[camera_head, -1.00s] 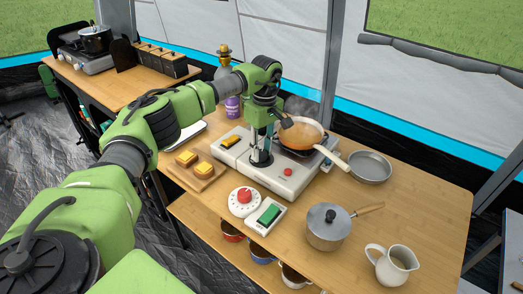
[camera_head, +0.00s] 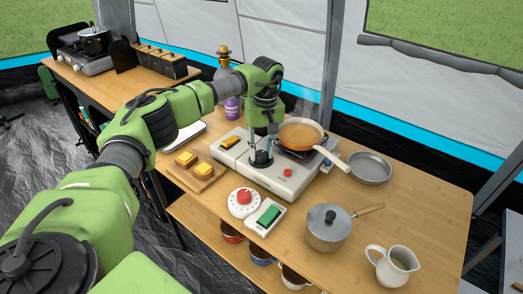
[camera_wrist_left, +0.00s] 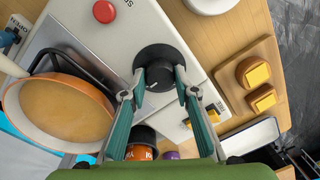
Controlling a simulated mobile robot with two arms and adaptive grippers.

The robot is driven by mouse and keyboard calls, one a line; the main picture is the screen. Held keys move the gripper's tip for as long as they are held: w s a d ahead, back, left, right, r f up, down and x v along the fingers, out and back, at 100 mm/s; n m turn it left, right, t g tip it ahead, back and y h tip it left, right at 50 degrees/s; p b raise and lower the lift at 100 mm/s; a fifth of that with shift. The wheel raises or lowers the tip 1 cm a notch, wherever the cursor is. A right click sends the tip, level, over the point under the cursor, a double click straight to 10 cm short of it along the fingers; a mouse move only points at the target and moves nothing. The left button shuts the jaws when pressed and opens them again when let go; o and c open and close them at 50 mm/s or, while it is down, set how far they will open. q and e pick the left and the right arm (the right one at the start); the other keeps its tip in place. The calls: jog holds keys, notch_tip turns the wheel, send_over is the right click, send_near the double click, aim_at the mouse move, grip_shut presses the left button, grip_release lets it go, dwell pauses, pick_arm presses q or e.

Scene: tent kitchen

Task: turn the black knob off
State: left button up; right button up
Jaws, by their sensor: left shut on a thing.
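The black knob (camera_wrist_left: 160,68) sits on the top of the white stove (camera_wrist_left: 101,44), in the left wrist view. In the head view the knob (camera_head: 261,160) shows low at the end of my left arm, partly covered by the fingers. My left gripper (camera_wrist_left: 160,92) points down at the stove, with one finger on each side of the knob, shut on it. The stove (camera_head: 283,188) also carries a red button (camera_head: 288,173) to the right of the knob. My right gripper is in neither view.
An orange pan (camera_head: 301,134) with steam above it stands on the burner, its handle pointing right. A red-and-white timer (camera_head: 243,203), a green switch (camera_head: 269,215) and a lidded pot (camera_head: 328,230) stand in front. A board with bread (camera_head: 204,180) is at left.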

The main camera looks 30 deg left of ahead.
aim_at(264, 152)
pick_arm(q)
jog(key=shift+r, duration=0.1)
jog(key=o, duration=1.1)
jog(key=r, duration=1.2)
jog(key=shift+w+d, duration=0.2)
jog(key=shift+w, duration=0.1)
